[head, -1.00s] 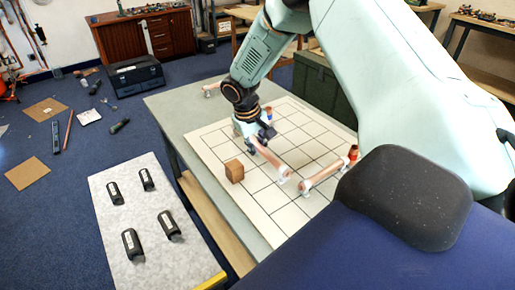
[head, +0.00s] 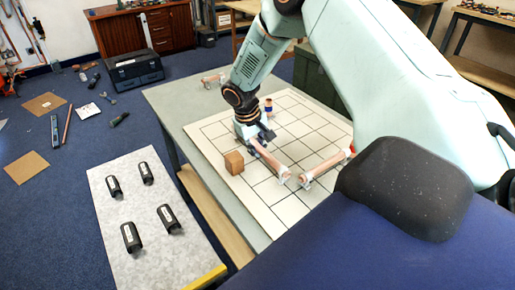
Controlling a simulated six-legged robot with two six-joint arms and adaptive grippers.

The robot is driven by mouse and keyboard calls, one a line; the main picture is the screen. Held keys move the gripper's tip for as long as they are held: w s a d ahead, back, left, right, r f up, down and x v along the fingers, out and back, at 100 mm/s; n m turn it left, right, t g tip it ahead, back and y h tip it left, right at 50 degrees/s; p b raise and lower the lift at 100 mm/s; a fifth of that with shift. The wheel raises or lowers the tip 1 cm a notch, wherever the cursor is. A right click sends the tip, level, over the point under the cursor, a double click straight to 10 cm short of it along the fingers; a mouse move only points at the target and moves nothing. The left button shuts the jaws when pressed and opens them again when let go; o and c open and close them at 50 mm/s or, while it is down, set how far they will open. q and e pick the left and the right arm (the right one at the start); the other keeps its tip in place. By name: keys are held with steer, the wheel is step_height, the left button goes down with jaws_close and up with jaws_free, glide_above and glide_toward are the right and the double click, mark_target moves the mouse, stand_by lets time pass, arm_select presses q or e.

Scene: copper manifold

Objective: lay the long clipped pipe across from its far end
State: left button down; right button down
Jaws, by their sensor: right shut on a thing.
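My right gripper (head: 255,146) is over the white gridded board (head: 215,134), shut on the upper left end of a long copper pipe (head: 270,160). The pipe slants down to the right to a white clip (head: 284,174) at its other end. I cannot tell whether it touches the board. A second copper pipe (head: 326,166) with white clips lies to its right, angled the other way; the two near ends are apart. A small brown block (head: 234,163) sits left of the held pipe. My left gripper is not in view.
The board lies on a grey table (head: 180,101). A short copper piece (head: 213,80) lies at the table's far edge, and a small copper fitting with a blue band (head: 268,106) stands behind my gripper. A pale panel (head: 130,178) with several black cylinders is at left.

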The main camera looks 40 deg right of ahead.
mark_target(257, 144)
steer(key=shift+f, duration=0.4)
steer(key=c, duration=1.2)
jaws_free()
steer(key=shift+o, duration=0.2)
steer(key=p+v, duration=0.3)
steer(key=d+p+v, duration=0.1)
steer(key=p+v, duration=0.1)
steer(key=v, duration=0.1)
steer(key=d+p+v, duration=0.1)
steer(key=p+v, duration=0.2)
steer(key=shift+s+r+p, duration=0.1)
steer(key=shift+r+p, duration=0.1)
steer(key=shift+p, duration=0.1)
steer(key=shift+f, duration=0.1)
steer(key=shift+a, duration=0.1)
